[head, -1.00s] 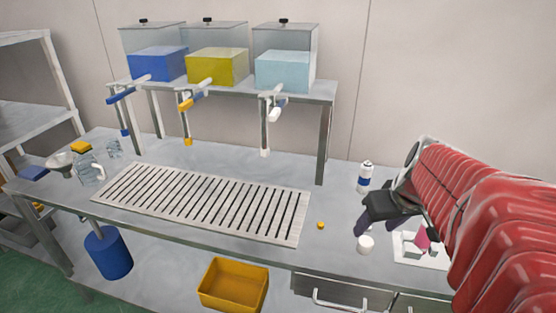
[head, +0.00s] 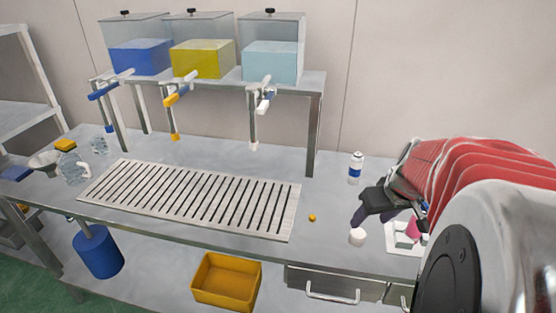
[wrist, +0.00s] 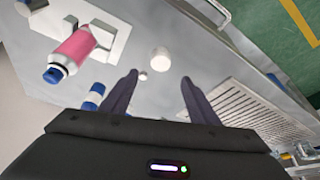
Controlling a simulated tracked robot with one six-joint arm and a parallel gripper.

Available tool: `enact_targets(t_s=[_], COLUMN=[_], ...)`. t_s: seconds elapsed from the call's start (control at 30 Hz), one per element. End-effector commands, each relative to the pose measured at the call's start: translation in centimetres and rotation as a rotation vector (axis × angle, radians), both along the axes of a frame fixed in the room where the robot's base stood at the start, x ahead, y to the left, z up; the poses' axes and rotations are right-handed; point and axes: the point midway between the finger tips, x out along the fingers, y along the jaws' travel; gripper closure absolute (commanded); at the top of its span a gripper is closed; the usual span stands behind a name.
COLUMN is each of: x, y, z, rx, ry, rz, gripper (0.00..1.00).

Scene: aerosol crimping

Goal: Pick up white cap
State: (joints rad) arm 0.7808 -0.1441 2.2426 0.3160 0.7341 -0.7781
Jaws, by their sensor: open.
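The white cap (head: 357,237) is a small round piece standing on the grey metal table, left of a white tray. In the wrist view the white cap (wrist: 160,58) appears beyond the fingertips, roughly between the two fingers. My gripper (head: 370,215) is above the table, just behind and above the cap in the head view. The wrist view shows the dark fingers of my gripper (wrist: 158,80) spread apart with nothing between them. The cap is apart from the fingers.
A small pale piece (wrist: 143,75) lies beside the cap. A white-and-blue can (head: 356,168) stands behind my gripper. An orange piece (head: 312,218) and slatted grate (head: 190,200) lie left.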

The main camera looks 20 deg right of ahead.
Motion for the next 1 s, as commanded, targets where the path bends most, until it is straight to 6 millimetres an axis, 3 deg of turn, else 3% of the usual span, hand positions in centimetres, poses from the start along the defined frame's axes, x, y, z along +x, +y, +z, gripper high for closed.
enact_targets(t_s=[0.3, 0.77, 1.0], x=[1.5, 1.7, 2.1], y=[-0.3, -0.4, -0.4], z=[-3.9, -4.4, -6.7], rx=[0.002, 0.001, 0.002], ry=[0.002, 0.0, 0.003], rz=[-0.001, -0.002, -0.001], gripper=[0.45, 0.45, 0.45])
